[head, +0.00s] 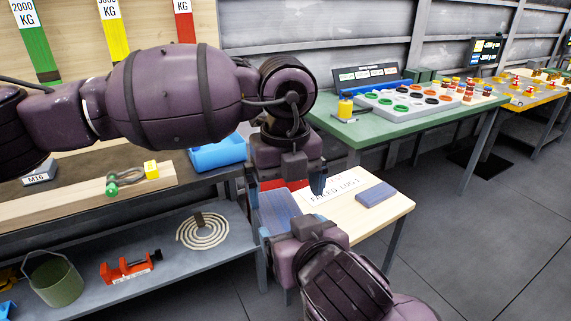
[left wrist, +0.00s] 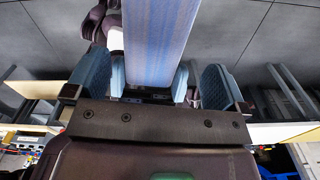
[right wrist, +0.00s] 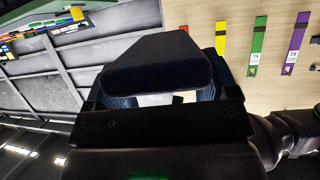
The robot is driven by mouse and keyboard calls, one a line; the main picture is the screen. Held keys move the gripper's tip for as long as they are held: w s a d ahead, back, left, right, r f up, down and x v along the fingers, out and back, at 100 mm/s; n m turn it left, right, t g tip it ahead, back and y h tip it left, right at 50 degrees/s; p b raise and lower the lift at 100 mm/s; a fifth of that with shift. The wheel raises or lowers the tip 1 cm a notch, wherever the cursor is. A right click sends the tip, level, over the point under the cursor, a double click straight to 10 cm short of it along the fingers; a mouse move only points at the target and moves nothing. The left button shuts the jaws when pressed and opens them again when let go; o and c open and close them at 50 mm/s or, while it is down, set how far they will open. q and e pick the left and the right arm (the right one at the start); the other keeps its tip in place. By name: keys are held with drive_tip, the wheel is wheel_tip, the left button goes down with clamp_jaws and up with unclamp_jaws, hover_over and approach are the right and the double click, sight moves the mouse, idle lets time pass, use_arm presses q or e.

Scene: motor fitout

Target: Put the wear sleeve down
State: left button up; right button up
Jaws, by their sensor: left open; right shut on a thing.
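A blue, finely striped wear sleeve (head: 278,212) is held up at the left edge of the small wooden table. My right gripper (head: 279,234) is shut on it from below. The sleeve also shows dark in the right wrist view (right wrist: 155,65), between that gripper's fingers. My left gripper (head: 289,188) is above, pointing down and open. In the left wrist view the sleeve (left wrist: 157,40) lies between its spread fingers, with gaps on both sides. A second flat blue piece (head: 376,194) lies on the small wooden table (head: 388,212).
A lettered white card (head: 335,188) lies on the small table, partly behind my left gripper. A green bench (head: 375,131) with a tray of coloured rings stands behind. A workbench (head: 75,205) with a blue bin (head: 215,153) is at left.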

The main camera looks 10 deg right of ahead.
sight(286, 214)
use_arm(q)
drive_tip(key=shift+f, duration=2.65)
drive_tip(key=c, duration=0.8)
drive_tip(key=shift+d, duration=0.1)
drive_tip(key=shift+c, duration=0.3)
use_arm(e)
drive_tip(key=o, duration=0.8)
drive_tip(key=shift+a, duration=0.1)
drive_tip(key=shift+o, duration=0.3)
